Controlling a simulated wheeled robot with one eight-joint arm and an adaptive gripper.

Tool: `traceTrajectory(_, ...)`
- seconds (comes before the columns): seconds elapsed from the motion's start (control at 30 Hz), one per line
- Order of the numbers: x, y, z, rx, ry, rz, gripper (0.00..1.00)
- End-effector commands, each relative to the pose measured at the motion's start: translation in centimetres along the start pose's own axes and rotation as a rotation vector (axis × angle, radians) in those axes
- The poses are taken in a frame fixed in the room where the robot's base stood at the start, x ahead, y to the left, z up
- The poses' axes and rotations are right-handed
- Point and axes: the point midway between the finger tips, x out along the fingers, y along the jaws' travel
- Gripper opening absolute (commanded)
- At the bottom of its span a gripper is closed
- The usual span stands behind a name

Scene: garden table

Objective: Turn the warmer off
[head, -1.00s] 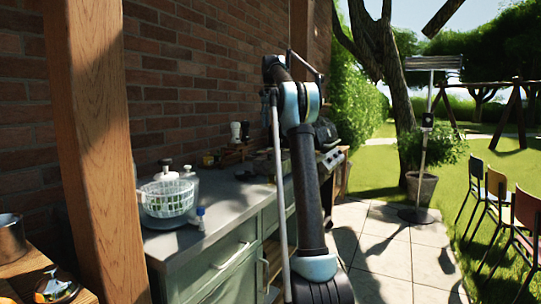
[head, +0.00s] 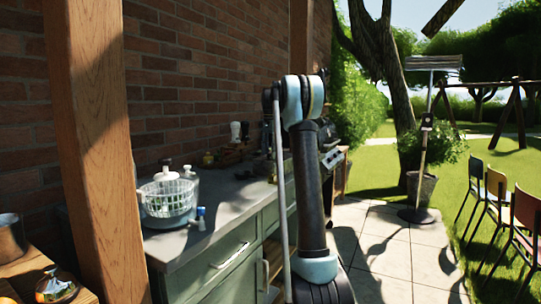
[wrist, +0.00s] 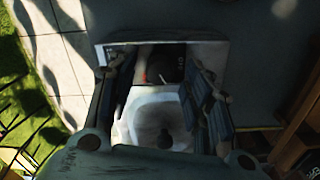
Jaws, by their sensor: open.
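My gripper (wrist: 160,72) shows only in the wrist view; my arm hides it in the head view. Its two dark fingers are open and apart. Between and beyond them is a pale, box-like unit (wrist: 158,108) with a dark recessed part (wrist: 165,65) bearing small light marks and a thin red mark. I cannot tell whether the fingers touch it, nor its setting. I cannot tell for certain which thing is the warmer. In the head view, a tall stand with a wide flat top (head: 433,62), like a patio heater, carries a small dark box (head: 427,122).
A grey counter (head: 215,222) with green drawers runs along the brick wall. It bears a white basket (head: 168,198) and bottles. A wooden post (head: 95,150) stands near left. Chairs (head: 497,190) stand at right.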

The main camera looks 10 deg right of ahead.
Motion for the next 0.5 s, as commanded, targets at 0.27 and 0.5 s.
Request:
traceTrajectory(0.27, 0.76, 0.02, 0.01, 0.000, 0.000, 0.000, 0.46)
traceTrajectory(0.5, 0.73, 0.03, -0.01, 0.000, 0.000, 0.000, 0.23)
